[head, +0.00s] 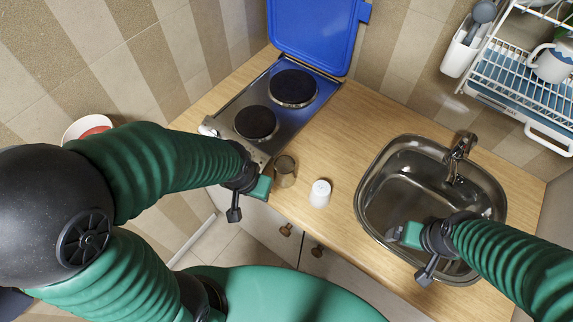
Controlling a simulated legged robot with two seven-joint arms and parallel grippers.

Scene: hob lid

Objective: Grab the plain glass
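A plain see-through glass (285,171) stands on the wooden counter, just right of the hob's front corner. My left gripper (248,201) is at the counter's front edge, a little left of and nearer than the glass. Its fingers are apart with nothing between them, and the green finger is close to the glass; I cannot tell whether they touch. My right gripper (417,254) is over the front part of the sink, open and empty.
A white shaker-like object (320,193) stands right of the glass. The hob (257,123) has its blue lid (314,35) raised. The steel sink (407,165) and tap (460,147) are to the right. A dish rack (520,75) hangs above. Counter between hob and sink is mostly clear.

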